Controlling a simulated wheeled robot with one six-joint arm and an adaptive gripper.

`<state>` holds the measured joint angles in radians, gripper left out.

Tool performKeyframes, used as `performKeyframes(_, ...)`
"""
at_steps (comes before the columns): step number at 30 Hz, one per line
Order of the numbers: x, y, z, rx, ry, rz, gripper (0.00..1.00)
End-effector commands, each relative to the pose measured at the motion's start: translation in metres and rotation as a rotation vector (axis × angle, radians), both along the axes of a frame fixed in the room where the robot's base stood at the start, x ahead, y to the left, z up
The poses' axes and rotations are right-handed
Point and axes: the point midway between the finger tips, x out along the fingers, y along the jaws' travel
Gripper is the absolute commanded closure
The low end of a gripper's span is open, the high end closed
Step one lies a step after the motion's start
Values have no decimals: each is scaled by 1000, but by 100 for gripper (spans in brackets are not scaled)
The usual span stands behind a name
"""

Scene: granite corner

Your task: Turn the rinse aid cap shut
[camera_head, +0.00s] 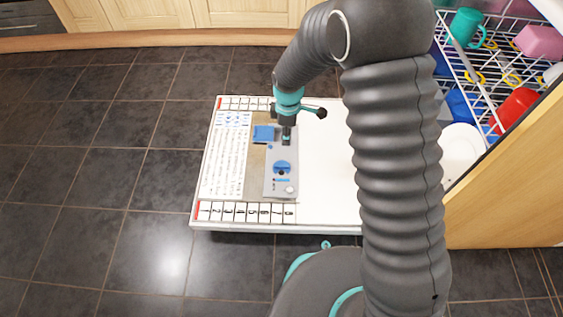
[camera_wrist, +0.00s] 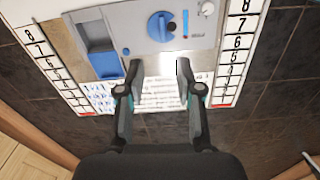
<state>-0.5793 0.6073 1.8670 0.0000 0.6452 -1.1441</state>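The rinse aid cap (camera_head: 282,167) is a round blue knob with a raised grip bar, on a grey dispenser panel (camera_head: 271,188). In the wrist view the cap (camera_wrist: 160,27) is at the upper middle, its bar roughly upright in the picture. A small blue-and-red mark is on the panel to its right. My gripper (camera_wrist: 160,72) is open, its two fingers apart with nothing between them. The fingertips lie below the cap in the wrist view, apart from it. In the head view my gripper (camera_head: 287,136) is over the panel's far end, beyond the cap.
A blue flap (camera_head: 264,133) stands beside the panel's far end, by an open recess (camera_wrist: 97,33). The panel lies on a white door (camera_head: 325,190) with number strips along its edges. A dish rack (camera_head: 490,85) with coloured dishes is at right. Dark tiled floor surrounds the door.

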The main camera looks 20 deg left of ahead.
Motion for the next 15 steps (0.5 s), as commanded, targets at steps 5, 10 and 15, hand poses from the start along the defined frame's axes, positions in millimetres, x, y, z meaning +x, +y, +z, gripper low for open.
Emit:
performKeyframes(5, -4, 14, -26, -12, 18, 75, 65)
performKeyframes(10, -4, 16, -41, -14, 20, 87, 65)
performKeyframes(15, -5, 16, -69, -15, 21, 85, 65)
